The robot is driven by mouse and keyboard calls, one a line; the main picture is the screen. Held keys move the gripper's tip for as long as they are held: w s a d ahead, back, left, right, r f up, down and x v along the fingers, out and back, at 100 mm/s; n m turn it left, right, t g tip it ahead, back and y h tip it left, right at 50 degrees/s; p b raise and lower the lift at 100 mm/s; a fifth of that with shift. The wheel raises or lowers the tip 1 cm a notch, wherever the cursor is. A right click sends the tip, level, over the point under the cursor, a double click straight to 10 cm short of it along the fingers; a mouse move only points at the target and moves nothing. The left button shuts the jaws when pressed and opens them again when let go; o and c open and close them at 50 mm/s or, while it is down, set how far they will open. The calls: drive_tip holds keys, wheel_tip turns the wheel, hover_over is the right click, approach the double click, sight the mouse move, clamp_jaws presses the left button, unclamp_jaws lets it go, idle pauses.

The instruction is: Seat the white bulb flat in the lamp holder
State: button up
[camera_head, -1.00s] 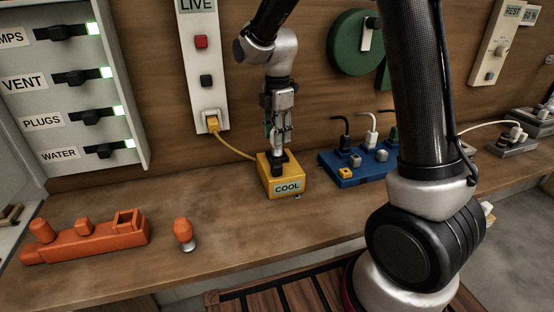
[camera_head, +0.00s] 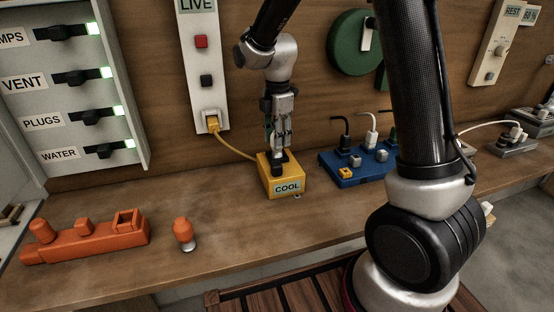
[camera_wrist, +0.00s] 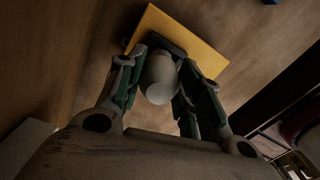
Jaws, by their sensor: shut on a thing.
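The white bulb (camera_wrist: 160,78) is between the fingers of my gripper (camera_wrist: 156,95) in the wrist view, and the gripper is shut on it. The lamp holder appears to be the yellow box marked COOL (camera_head: 287,187), with a dark socket on its top. In the wrist view the yellow box (camera_wrist: 205,55) lies just beyond the bulb. In the head view my gripper (camera_head: 279,148) points down right over the socket. The fingers hide the bulb there, and I cannot tell whether its base is flat in the socket.
A yellow cord (camera_head: 232,148) runs from the LIVE panel (camera_head: 205,62) to the box. A blue plug block (camera_head: 352,170) stands to the right.

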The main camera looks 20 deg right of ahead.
drive_tip(key=o, duration=1.2)
drive_tip(key=shift+c, duration=0.2)
wheel_tip(320, 180, up, 12)
